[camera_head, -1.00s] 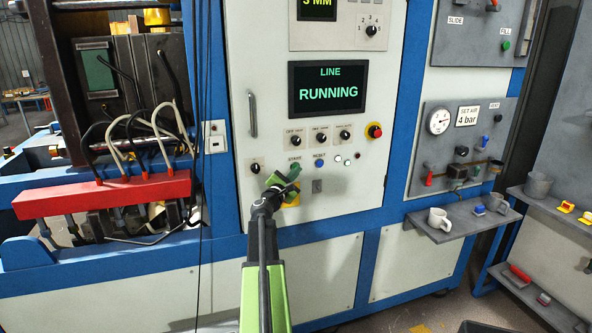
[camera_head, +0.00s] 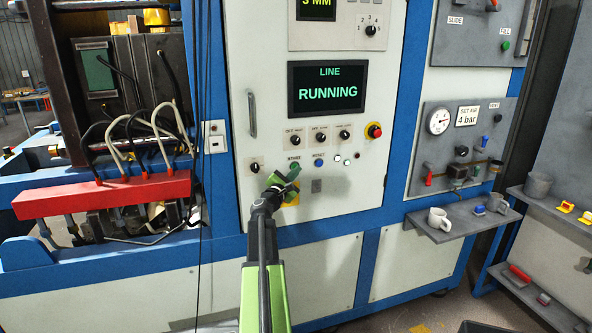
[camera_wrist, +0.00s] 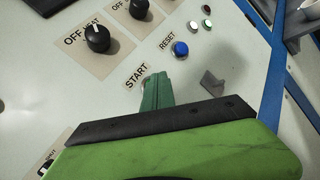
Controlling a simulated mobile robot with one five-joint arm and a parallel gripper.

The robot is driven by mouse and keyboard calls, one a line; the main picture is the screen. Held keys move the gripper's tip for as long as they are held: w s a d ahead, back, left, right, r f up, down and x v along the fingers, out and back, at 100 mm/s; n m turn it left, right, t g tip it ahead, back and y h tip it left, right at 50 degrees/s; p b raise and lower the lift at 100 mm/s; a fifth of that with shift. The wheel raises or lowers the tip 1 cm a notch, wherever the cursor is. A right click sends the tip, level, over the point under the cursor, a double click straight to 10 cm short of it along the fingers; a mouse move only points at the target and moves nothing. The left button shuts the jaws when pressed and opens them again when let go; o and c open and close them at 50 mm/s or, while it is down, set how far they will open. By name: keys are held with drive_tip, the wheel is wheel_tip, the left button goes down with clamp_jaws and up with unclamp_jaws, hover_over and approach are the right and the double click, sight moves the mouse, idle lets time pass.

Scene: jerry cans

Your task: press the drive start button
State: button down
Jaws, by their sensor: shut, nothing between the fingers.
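My gripper (camera_head: 291,174) is shut and empty, its green fingertips against or just in front of the white control panel (camera_head: 340,190). In the wrist view the closed fingertips (camera_wrist: 157,90) are right beside the START label (camera_wrist: 137,76). The start button is mostly or wholly hidden behind them, and I cannot tell whether they touch it. The display (camera_head: 327,88) above reads LINE RUNNING in green.
The blue RESET button (camera_wrist: 180,49) is just right of the fingertips, with small lamps (camera_wrist: 194,26) beyond it. Black knobs (camera_wrist: 97,38) sit above. A red emergency stop (camera_head: 375,131) is further right. A mug (camera_head: 439,219) stands on a shelf.

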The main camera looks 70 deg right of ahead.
drive_tip(key=shift+s+a, duration=0.55)
drive_tip(key=shift+a, duration=0.2)
drive_tip(key=shift+s, duration=0.1)
drive_tip(key=s+a, duration=0.1)
drive_tip(key=a, duration=0.1)
drive_tip(key=s+a, duration=0.1)
drive_tip(key=s, duration=0.1)
drive_tip(key=shift+a, duration=0.4)
